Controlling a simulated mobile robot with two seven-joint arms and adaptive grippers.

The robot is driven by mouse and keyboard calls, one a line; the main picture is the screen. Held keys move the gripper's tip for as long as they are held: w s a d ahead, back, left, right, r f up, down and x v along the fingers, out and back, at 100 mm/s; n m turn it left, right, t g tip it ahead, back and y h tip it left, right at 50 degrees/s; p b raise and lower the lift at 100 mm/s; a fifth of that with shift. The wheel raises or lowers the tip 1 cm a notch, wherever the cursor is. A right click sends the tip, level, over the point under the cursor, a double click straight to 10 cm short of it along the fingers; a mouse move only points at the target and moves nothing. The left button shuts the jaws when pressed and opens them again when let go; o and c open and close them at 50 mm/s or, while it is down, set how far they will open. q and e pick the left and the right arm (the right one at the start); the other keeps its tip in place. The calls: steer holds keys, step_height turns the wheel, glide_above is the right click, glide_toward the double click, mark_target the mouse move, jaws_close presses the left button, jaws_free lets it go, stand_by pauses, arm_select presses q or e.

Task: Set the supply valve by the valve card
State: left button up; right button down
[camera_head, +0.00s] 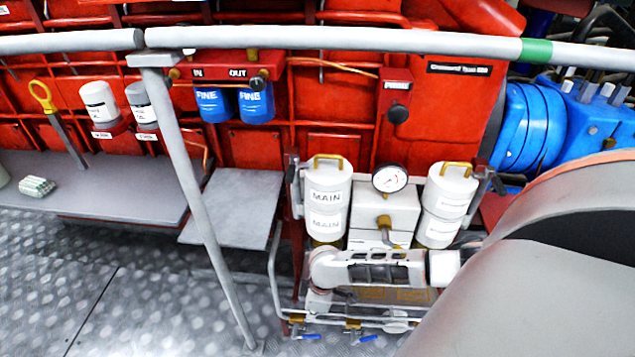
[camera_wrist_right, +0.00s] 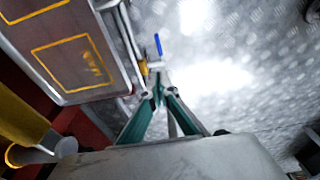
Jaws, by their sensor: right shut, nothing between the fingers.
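The filter unit stands at the lower middle, with a white MAIN canister (camera_head: 326,197), a second white canister (camera_head: 446,205) and a round gauge (camera_head: 389,179) between them. A brass lever (camera_head: 385,222) sits below the gauge. Two small valves with blue handles (camera_head: 368,339) (camera_head: 308,337) are low at the front; one blue handle (camera_wrist_right: 158,45) shows just beyond my fingertips in the right wrist view. My right gripper (camera_wrist_right: 159,88) is shut and empty, pointing down toward that valve; contact is unclear. No readable valve card is visible. My left gripper is out of view.
A grey handrail (camera_head: 330,40) crosses the top, and its post (camera_head: 200,170) slants down to the floor. A grey step (camera_head: 235,205) lies left of the unit. The red engine is behind. Patterned metal floor (camera_head: 150,310) is open at lower left.

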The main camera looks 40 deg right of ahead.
steer(key=b, duration=0.3)
glide_above(313, 335)
step_height(313, 335, down, 7)
steer(key=f+b, duration=0.1)
steer(key=f, duration=0.1)
steer(key=f+b, duration=0.2)
steer(key=f, duration=0.1)
steer(key=shift+a+f, duration=0.3)
steer(key=shift+f, duration=0.05)
steer(key=shift+d+f+b, duration=0.15)
steer(key=shift+f+b, duration=0.3)
steer(key=shift+f, duration=0.05)
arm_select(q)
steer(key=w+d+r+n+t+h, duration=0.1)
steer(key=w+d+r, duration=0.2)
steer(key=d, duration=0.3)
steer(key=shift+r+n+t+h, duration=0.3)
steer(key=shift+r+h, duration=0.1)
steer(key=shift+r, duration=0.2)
arm_select(e)
steer(key=shift+w, duration=0.15)
steer(key=shift+d, duration=0.1)
